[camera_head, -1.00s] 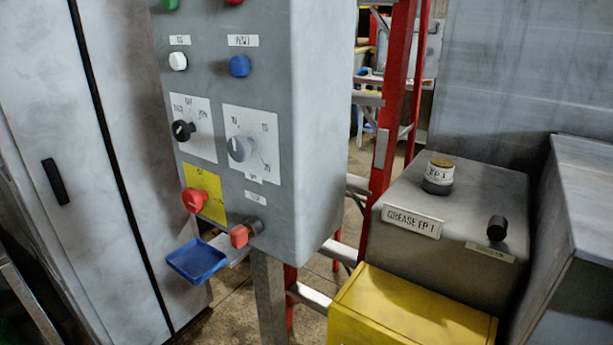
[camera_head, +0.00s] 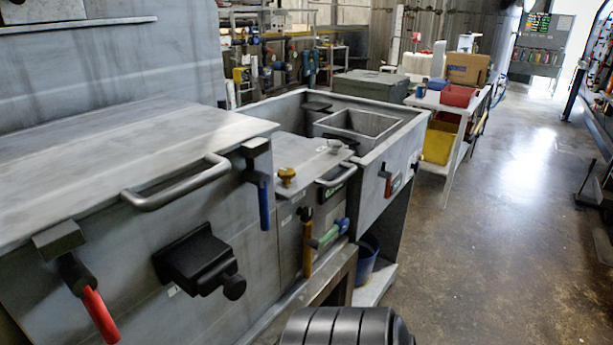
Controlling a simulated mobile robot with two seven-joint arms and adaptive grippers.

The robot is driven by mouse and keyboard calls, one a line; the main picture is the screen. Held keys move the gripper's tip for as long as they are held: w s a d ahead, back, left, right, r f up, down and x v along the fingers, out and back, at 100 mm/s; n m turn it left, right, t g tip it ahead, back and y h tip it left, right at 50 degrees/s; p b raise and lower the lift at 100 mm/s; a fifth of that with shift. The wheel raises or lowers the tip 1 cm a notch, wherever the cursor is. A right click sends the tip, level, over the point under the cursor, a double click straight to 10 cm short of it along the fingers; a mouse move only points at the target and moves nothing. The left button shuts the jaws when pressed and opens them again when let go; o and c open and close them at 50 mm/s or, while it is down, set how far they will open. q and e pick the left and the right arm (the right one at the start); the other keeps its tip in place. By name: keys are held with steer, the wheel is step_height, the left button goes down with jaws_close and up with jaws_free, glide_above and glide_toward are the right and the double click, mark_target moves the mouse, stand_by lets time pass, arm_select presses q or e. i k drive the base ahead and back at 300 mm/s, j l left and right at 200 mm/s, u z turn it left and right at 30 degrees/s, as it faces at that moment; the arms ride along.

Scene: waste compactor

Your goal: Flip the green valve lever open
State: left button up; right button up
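A green valve lever (camera_head: 324,238) sticks out from the front of the grey compactor, low and right of centre in the head view. Neither of my grippers is in view, and nothing is seen touching the lever.
A blue-handled latch (camera_head: 264,205) and a red-handled latch (camera_head: 98,315) hang on the large grey front at left. A bar handle (camera_head: 178,185) and black box (camera_head: 198,260) project there. A blue bucket (camera_head: 366,262) stands below. Open floor (camera_head: 490,240) lies right.

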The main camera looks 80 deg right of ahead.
mark_target(316, 244)
steer(key=k+l+z, duration=0.1)
steer(key=z, duration=0.3)
steer(key=k+l+z, duration=0.1)
steer(key=l+z, duration=0.3)
steer(key=j+z, duration=0.1)
steer(key=z, duration=1.35)
